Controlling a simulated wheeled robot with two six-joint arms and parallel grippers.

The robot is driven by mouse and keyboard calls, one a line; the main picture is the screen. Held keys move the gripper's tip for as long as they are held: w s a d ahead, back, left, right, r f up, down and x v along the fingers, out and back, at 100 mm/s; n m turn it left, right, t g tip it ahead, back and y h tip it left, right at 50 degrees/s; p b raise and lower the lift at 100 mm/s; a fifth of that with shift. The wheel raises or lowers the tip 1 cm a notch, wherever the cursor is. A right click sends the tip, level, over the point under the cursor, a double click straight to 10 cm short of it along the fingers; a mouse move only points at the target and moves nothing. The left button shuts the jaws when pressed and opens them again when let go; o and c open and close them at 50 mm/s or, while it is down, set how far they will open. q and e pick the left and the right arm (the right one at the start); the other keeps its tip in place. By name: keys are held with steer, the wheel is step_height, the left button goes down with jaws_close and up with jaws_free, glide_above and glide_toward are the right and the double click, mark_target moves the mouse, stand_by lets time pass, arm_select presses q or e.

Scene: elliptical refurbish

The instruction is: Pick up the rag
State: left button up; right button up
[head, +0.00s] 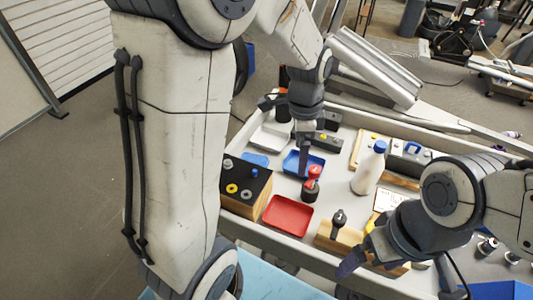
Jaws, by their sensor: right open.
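I cannot clearly make out a rag. A small flat blue piece (255,160) lies at the left of the workbench tray, and I cannot tell if it is cloth. My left gripper (303,160) points down over the tray near a blue dish (291,165). Its jaw opening is not clear. My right gripper (398,272) is at the front right of the tray, with its fingers apart. It is close to a wooden block (335,238) with a dark knob. My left arm hides much of the left side.
A red dish (287,216), a white bottle with a blue cap (369,168), a dark red-topped bottle (310,190) and a black-topped wooden box (246,188) crowd the tray (345,125). Floor is open at left.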

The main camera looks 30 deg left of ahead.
arm_select(q)
steer(key=w+a+f+m, duration=0.2)
steer(key=w+a+f, duration=0.1)
steer(key=a, duration=0.5)
steer(key=w+a+f+m, duration=0.1)
steer(key=w+a+f, duration=0.2)
steer(key=a, duration=0.5)
glide_above(253, 160)
steer(key=shift+m, duration=0.4)
step_height(253, 160, down, 5)
steer(key=shift+w+d+f+b, duration=0.1)
steer(key=shift+d+f+b, duration=0.1)
steer(key=shift+b, duration=0.15)
steer(key=shift+a+f, duration=0.1)
steer(key=shift+f, duration=2.7)
steer(key=shift+c, duration=0.3)
steer(key=c, duration=1.1)
steer(key=shift+r, duration=0.15)
